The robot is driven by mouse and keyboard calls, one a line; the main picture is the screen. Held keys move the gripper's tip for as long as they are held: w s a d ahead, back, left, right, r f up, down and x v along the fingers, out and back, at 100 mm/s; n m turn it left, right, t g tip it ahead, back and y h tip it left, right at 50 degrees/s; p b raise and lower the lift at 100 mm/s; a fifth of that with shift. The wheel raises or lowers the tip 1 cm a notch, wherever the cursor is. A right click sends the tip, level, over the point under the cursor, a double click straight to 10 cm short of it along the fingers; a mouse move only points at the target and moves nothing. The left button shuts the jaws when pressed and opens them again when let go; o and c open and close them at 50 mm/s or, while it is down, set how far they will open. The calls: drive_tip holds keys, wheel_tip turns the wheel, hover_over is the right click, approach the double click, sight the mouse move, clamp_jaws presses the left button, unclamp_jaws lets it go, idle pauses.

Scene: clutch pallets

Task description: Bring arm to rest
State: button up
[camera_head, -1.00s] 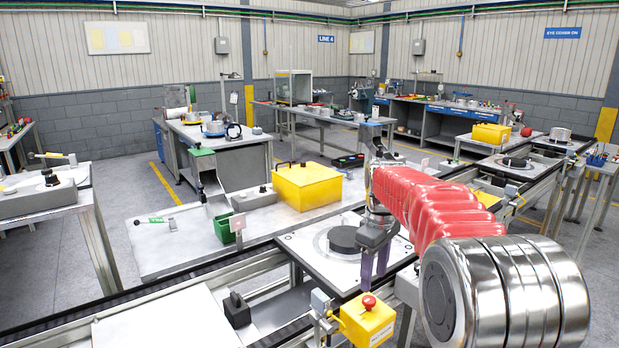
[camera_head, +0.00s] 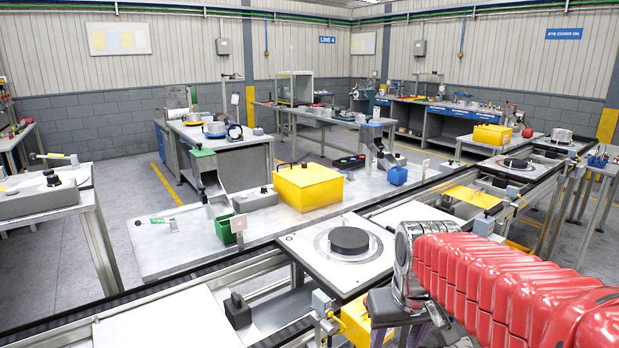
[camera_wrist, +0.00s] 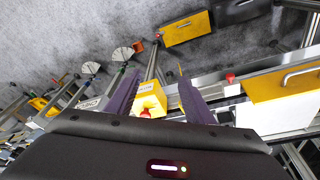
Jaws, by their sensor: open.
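My arm, in its red ribbed sleeve (camera_head: 500,275), reaches in from the lower right of the head view. My gripper (camera_head: 408,335) is at the bottom of that view, right of the yellow button box (camera_head: 355,322) and in front of the conveyor. In the wrist view its two purple fingers stand apart with nothing between them (camera_wrist: 160,85). The fingers are partly cut off by the head view's lower edge. A black disc (camera_head: 349,241) lies on a white pallet (camera_head: 310,247) on the conveyor, clear of my gripper.
The yellow button box partly hides behind my gripper in the head view. A yellow case (camera_head: 308,187), a green bin (camera_head: 226,230) and a blue bin (camera_head: 398,175) stand on the bench behind the conveyor. More pallets lie along the line at right.

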drive_tip(key=s+r+m+t, duration=0.1)
drive_tip(key=s+t, duration=0.1)
drive_tip(key=s, duration=1.1)
drive_tip(key=shift+s+t, duration=0.2)
drive_tip(key=shift+t, duration=0.2)
